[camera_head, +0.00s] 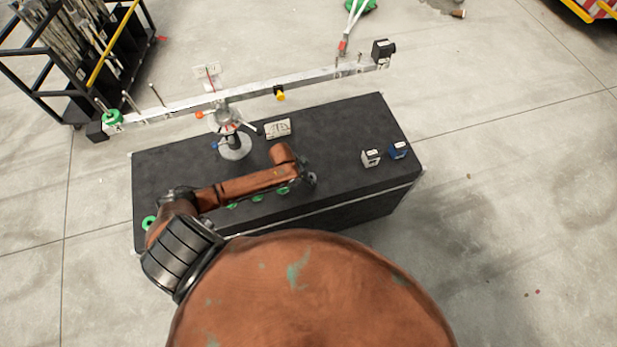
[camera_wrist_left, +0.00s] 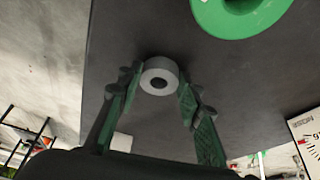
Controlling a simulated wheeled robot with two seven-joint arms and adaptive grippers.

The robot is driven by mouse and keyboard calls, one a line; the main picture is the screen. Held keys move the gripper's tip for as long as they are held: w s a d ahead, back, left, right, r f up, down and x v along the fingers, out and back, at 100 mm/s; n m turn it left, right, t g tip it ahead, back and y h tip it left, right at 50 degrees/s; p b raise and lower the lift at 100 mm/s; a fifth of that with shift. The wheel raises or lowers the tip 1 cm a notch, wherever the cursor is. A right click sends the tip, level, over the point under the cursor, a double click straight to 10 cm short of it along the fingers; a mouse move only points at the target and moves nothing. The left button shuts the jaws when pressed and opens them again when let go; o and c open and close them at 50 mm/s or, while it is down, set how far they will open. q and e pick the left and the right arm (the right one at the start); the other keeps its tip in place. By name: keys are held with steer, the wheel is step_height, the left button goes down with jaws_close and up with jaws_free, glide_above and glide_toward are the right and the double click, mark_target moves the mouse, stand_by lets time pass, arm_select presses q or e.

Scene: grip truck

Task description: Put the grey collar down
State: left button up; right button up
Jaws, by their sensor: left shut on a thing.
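The grey collar (camera_wrist_left: 159,76), a short ring with a dark hole, sits between the fingertips of my left gripper (camera_wrist_left: 160,84) in the left wrist view. The fingers are closed on its sides. The dark table top lies behind it; I cannot tell whether the collar touches it. In the head view my left gripper (camera_head: 308,180) is over the front middle of the black table (camera_head: 345,120), largely covered by my own arm, and the collar cannot be made out there. My right gripper is in neither view.
A long balance beam (camera_head: 185,103) on a stand (camera_head: 236,148) spans the table's back. Several green rings (camera_head: 149,222) lie along the front left; one shows close by in the wrist view (camera_wrist_left: 240,10). A white block (camera_head: 370,158) and a blue block (camera_head: 398,150) stand right.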

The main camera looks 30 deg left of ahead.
arm_select(q)
steer(key=o, duration=0.7)
steer(key=shift+f, duration=0.1)
steer(key=p+v, duration=0.2)
steer(key=v, duration=1)
